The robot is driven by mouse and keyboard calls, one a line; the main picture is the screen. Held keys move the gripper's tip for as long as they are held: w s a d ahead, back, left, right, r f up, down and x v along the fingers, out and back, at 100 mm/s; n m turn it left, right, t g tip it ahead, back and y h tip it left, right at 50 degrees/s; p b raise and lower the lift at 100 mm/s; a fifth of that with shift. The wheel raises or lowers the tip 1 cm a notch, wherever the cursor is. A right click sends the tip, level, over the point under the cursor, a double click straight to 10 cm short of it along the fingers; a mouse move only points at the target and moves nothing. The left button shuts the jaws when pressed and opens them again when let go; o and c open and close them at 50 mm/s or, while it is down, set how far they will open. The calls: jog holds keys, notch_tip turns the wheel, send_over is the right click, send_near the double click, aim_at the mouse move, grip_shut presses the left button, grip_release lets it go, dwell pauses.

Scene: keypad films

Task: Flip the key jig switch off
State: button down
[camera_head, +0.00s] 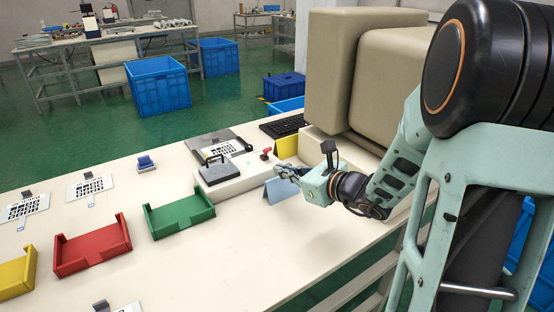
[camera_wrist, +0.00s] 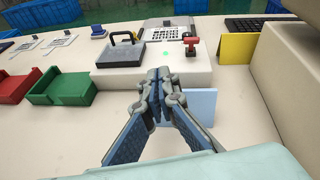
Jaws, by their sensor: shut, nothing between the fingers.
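The key jig is a low white box (camera_head: 236,180) with a dark grey plate and black handle (camera_head: 217,172) on its left part. The jig's red switch (camera_head: 265,154) stands at its right end; it also shows in the wrist view (camera_wrist: 190,45), above and right of my fingertips. A small green light (camera_wrist: 165,53) glows on the box top left of the switch. Whether the lever is on or off is hard to tell. My gripper (camera_head: 279,170) is shut and empty, in front of the jig's right end and apart from the switch. Its fingertips (camera_wrist: 160,77) meet in the wrist view.
A blue card (camera_head: 279,191) stands below my gripper. A yellow card (camera_head: 287,147) and big beige blocks (camera_head: 330,70) stand behind and right. Green (camera_head: 180,216), red (camera_head: 92,250) and yellow (camera_head: 17,277) trays lie left. The table's front middle is clear.

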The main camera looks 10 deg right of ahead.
jog(key=w+d+m, duration=0.1)
jog(key=w+d+m+t+h, duration=0.1)
jog(key=d+m, duration=0.1)
jog(key=shift+w+d+f+t+h, duration=0.15)
jog(key=shift+w+d+t+h, duration=0.15)
jog(key=shift+w, duration=0.05)
jog(key=b, duration=0.3)
send_near(267, 153)
jog(key=x, duration=0.5)
jog(key=shift+w, duration=0.25)
jog(key=shift+a+r+p, duration=0.1)
jog(key=shift+r+p, duration=0.2)
jog(key=shift+p, duration=0.65)
